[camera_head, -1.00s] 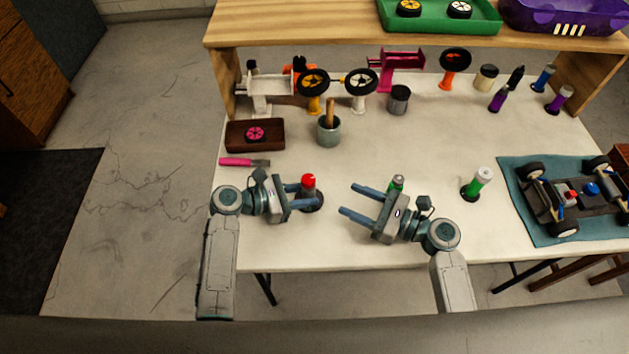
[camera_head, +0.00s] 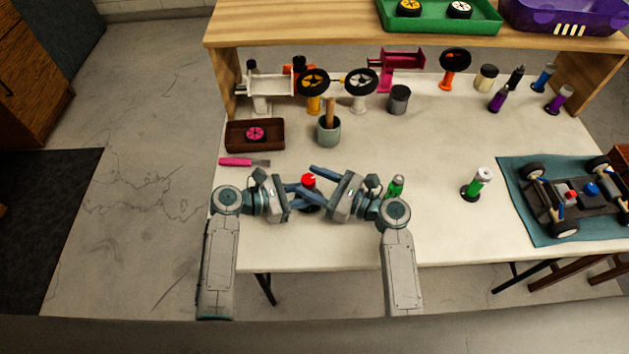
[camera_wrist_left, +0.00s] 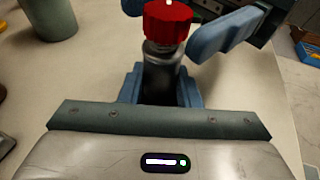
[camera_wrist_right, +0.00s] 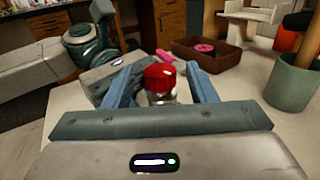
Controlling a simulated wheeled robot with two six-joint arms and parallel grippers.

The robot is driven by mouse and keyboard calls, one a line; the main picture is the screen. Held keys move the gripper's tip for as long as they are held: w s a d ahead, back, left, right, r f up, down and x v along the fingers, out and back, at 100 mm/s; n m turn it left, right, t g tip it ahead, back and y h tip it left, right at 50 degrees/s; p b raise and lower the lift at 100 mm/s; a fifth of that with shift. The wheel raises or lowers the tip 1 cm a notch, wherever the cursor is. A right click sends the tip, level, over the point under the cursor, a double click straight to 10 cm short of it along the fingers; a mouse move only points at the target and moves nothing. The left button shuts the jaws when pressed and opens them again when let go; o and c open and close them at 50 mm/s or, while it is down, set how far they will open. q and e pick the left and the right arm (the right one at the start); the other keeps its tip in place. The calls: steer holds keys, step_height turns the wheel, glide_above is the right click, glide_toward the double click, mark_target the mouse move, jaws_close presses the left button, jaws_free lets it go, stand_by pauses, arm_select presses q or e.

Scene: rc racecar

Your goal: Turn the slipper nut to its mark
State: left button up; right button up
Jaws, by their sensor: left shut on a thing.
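The red slipper nut (camera_head: 309,180) sits on top of a small upright grey cylinder in the middle front of the table. The nut also shows in the left wrist view (camera_wrist_left: 168,22), with a small white spot at its top edge, and in the right wrist view (camera_wrist_right: 160,76). My left gripper (camera_head: 301,198) is shut on the grey body (camera_wrist_left: 160,72) below the nut. My right gripper (camera_head: 306,181) is open, its blue fingers on either side of the nut with gaps. The lower body is partly hidden by the fingers in the head view.
A green bottle (camera_head: 395,187) stands close to my right wrist. A white-and-green damper (camera_head: 478,184) and a car chassis on a teal mat (camera_head: 518,208) are at the right. A brown tray (camera_head: 237,137), pink-handled tool (camera_head: 236,162) and grey cup (camera_head: 328,138) lie behind.

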steer(key=c, duration=0.9)
steer(key=shift+s+m+t+h, duration=0.1)
steer(key=shift+m+t+h, duration=0.65)
steer(key=shift+t, duration=0.25)
steer(key=o, duration=1)
steer(key=v, duration=1.2)
steer(key=shift+f, duration=0.1)
